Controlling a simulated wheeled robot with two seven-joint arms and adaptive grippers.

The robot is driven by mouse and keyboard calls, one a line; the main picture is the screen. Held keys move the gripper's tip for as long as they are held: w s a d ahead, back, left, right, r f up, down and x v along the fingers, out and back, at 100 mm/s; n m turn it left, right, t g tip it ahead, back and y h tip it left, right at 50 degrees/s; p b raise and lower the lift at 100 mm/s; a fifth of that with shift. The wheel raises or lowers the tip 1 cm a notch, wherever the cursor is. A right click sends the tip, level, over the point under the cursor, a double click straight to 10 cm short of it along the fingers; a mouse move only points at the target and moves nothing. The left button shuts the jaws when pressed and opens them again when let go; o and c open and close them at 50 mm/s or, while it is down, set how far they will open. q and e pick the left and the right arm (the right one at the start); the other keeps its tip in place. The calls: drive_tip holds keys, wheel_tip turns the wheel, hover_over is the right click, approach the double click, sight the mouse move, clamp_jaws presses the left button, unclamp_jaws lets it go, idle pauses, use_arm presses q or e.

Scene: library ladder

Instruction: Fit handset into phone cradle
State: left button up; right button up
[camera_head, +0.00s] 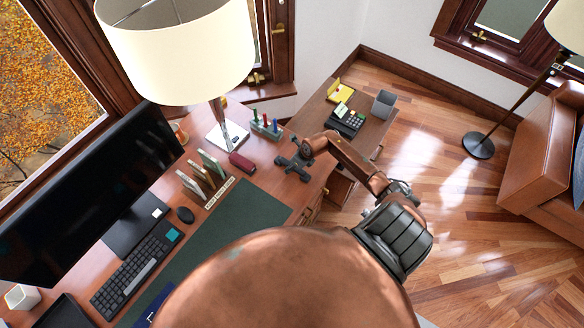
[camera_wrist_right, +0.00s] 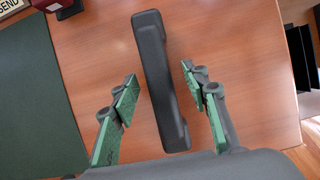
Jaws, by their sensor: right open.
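The dark handset (camera_wrist_right: 160,85) lies on the brown desk in the right wrist view, long side running away from the camera. My right gripper (camera_wrist_right: 158,80) is open, its green-padded fingers on either side of the handset, with a gap on each side. In the head view my right gripper (camera_head: 292,163) is over the desk's right end, and I cannot clearly separate the handset from it. The black phone with its keypad (camera_head: 347,119) sits on the lower wooden surface beyond the desk; its cradle is too small to make out. My left gripper is in neither view.
A yellow item (camera_head: 340,91) and a grey stand (camera_head: 383,103) are close to the phone. A dark red case (camera_head: 241,162), a pen holder (camera_head: 266,125) and a lamp (camera_head: 227,135) stand left of my gripper. A green desk mat (camera_wrist_right: 35,110) lies to the left.

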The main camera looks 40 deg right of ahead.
drive_tip(key=shift+f, duration=0.3)
idle(0.4)
drive_tip(key=shift+c, duration=0.7)
clamp_jaws()
